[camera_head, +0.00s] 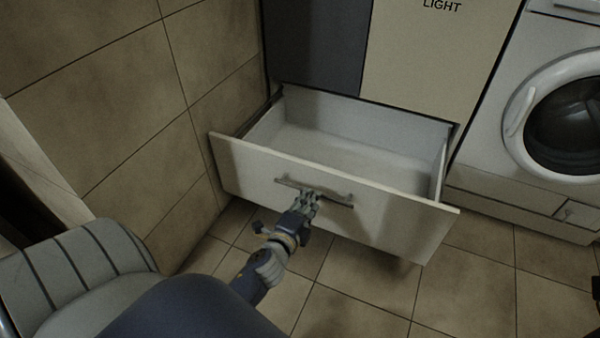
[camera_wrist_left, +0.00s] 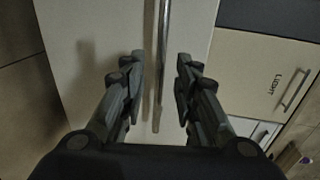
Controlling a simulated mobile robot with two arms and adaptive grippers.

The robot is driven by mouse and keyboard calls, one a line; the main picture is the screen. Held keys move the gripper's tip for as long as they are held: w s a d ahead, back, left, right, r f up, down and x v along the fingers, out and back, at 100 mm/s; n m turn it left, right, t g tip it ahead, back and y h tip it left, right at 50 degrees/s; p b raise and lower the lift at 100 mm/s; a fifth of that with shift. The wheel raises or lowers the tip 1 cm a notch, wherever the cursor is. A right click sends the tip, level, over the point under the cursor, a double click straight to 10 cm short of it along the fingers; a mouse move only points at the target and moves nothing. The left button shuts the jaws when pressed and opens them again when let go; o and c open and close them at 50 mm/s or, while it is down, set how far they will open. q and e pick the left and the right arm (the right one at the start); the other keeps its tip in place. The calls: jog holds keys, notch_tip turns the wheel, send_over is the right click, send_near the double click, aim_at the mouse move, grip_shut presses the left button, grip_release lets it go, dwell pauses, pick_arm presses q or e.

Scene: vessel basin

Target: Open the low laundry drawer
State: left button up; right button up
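The low laundry drawer (camera_head: 395,208) is pulled well out of its cabinet, and its pale, empty inside shows in the head view. A grey bar handle (camera_head: 338,200) runs across its front. My left gripper (camera_head: 307,201) is at the middle of this handle. In the left wrist view the handle (camera_wrist_left: 161,65) passes between the two fingers of my left gripper (camera_wrist_left: 160,88), with a visible gap on each side, so the fingers are open around it. My right gripper is not in view.
A washing machine (camera_head: 520,110) stands to the right of the cabinet. A tiled wall (camera_head: 125,110) is close on the left. Above the drawer are a dark panel (camera_head: 315,45) and a cream panel marked LIGHT (camera_head: 425,60). Tiled floor (camera_head: 465,290) is free in front and to the right.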

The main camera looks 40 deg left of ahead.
pick_arm(q)
jog(key=v, duration=0.7)
jog(key=shift+w+r, duration=0.1)
